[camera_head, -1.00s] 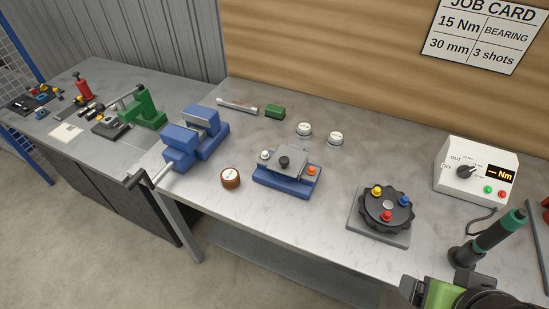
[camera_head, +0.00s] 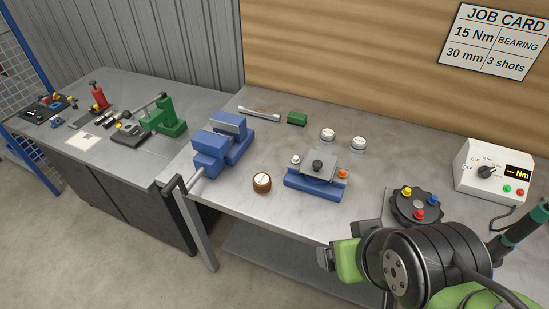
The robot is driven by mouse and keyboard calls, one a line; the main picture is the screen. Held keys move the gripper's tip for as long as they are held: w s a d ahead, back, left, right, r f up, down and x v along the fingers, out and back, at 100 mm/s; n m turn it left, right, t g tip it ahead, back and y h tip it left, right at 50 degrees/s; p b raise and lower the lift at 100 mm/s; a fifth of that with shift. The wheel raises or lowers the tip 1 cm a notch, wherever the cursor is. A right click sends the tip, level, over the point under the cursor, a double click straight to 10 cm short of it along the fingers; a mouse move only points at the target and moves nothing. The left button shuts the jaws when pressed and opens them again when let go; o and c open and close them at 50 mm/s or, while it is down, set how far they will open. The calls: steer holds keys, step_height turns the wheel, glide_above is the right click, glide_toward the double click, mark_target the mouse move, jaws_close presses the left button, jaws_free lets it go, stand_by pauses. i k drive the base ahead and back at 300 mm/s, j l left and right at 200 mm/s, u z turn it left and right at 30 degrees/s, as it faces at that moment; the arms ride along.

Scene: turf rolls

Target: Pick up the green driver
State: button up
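The green driver (camera_head: 525,226) is at the right edge of the camera_head view, with a dark teal-green grip and black ends. It leans upward to the right at the right end of the workbench, and its lower end is hidden behind my arm. My arm, green and black, fills the lower right. A small grey and green end part, which looks like my gripper (camera_head: 324,258), points left over the front edge of the bench, well left of the driver. Its fingers cannot be made out, and nothing shows held in it.
The controller box (camera_head: 494,171) stands behind the driver, with a cable in front. A black rotary fixture (camera_head: 417,206) is partly covered by my arm. A blue fixture (camera_head: 316,178), a blue vise (camera_head: 222,143) and a brown round piece (camera_head: 262,183) stand farther left. The front middle bench is bare.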

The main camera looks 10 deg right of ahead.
mark_target(535, 218)
steer(key=z, duration=2.2)
steer(key=k+l+u, duration=0.1)
steer(key=u, duration=0.3)
steer(key=k+l+u, duration=0.1)
steer(key=l+u, duration=0.15)
steer(key=u, duration=0.2)
steer(key=k+l+u, duration=0.1)
steer(key=u, duration=0.3)
steer(key=k+l+u, duration=0.1)
steer(key=u, duration=0.3)
steer(key=k+u, duration=0.2)
steer(key=u, duration=0.25)
steer(key=i+l, duration=0.15)
steer(key=l, duration=0.2)
steer(key=i+l+u, duration=0.1)
steer(key=l, duration=0.3)
steer(key=i, duration=0.1)
